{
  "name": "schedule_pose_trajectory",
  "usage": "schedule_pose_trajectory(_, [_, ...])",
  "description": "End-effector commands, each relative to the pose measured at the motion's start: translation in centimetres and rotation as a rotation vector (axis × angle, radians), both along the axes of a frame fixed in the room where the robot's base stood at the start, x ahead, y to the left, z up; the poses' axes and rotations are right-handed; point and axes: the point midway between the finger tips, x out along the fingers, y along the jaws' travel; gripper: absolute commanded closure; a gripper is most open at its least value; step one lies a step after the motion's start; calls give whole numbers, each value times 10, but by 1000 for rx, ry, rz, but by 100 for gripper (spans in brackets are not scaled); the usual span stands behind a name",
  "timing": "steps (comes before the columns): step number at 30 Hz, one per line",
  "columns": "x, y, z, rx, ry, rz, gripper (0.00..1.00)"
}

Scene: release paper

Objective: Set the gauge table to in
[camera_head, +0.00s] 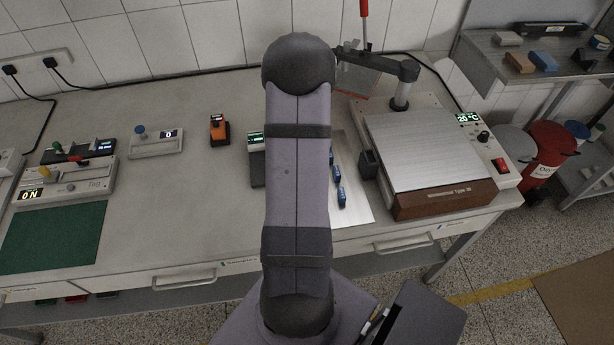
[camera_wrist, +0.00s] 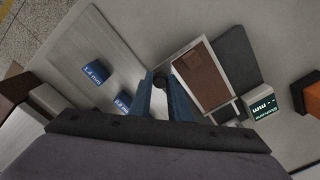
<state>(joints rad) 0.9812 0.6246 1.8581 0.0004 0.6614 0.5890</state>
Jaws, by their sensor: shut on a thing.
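The gauge has a lit display (camera_wrist: 263,107) showing "mm" and dashes, and a dark base (camera_wrist: 238,58). Its table (camera_wrist: 205,80) is a brown plate with a pale border, beside the dark base in the wrist view. My gripper (camera_wrist: 163,84) is shut on a small dark knob (camera_wrist: 160,81) at the table's left edge; the fingers partly hide it. In the head view the gauge display (camera_head: 256,138) shows just left of my arm, which hides the table, the knob and my gripper.
Blue blocks (camera_wrist: 93,73) marked in mm lie on a pale tray (camera_wrist: 75,35), close to my gripper. A hot plate (camera_head: 430,150) stands right of the tray. An orange device (camera_head: 218,130) stands left of the gauge.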

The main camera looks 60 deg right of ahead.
Motion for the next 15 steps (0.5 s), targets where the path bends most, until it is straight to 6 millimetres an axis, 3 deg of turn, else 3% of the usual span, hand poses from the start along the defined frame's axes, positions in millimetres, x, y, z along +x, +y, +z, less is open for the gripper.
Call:
schedule_pose_trajectory(6, [27,-27,0,-5,-3,0,100])
schedule_pose_trajectory(15, [40,-40,1,-6,-3,0,100])
